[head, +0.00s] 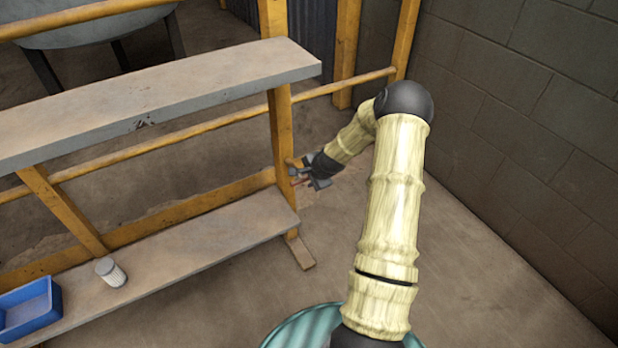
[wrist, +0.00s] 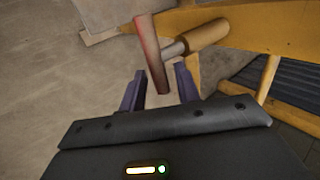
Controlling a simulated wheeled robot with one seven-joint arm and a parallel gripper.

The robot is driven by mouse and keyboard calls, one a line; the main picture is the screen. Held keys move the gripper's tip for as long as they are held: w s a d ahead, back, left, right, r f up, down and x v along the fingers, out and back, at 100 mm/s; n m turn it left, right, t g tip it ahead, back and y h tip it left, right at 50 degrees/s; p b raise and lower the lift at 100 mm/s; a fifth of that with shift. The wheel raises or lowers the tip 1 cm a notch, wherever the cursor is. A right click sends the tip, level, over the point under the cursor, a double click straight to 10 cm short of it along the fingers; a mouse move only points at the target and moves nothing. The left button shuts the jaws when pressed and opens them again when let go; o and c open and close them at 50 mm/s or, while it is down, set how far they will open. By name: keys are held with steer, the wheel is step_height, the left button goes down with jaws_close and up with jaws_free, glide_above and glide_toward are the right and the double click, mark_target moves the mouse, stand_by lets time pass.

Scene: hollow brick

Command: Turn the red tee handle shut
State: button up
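The red tee handle (wrist: 152,55) shows in the wrist view as a red bar on a short grey stem. The stem comes out of a tan round fitting (wrist: 208,34) on the yellow post. My gripper (wrist: 160,85) is open. Its two dark fingers stand apart, and the lower end of the red bar shows between them or just beyond them. I cannot tell whether either finger touches it. In the head view my gripper (head: 308,180) is beside the yellow post, and only a small bit of red (head: 300,182) shows there.
A yellow frame (head: 283,140) carries a grey upper shelf (head: 200,85) and a lower shelf (head: 200,240). A blue bin (head: 30,308) and a white ribbed cylinder (head: 111,272) are at lower left. A block wall (head: 520,120) stands at right. Floor between is clear.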

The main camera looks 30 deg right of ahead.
steer(key=p+v, duration=0.4)
steer(key=v, duration=1.2)
steer(key=shift+s+r, duration=0.2)
steer(key=shift+r, duration=0.15)
steer(key=s+a+r+n+g, duration=0.2)
steer(key=s+a+r+n, duration=0.3)
steer(key=s+a+n, duration=0.4)
steer(key=s+a+r+n+g, duration=0.2)
steer(key=s+a+r+n, duration=0.3)
steer(key=s+a+n, duration=0.5)
step_height(320, 180, up, 30)
steer(key=w+a+m+p, duration=0.1)
steer(key=a+p, duration=0.1)
steer(key=p, duration=2.8)
steer(key=shift+w, duration=0.4)
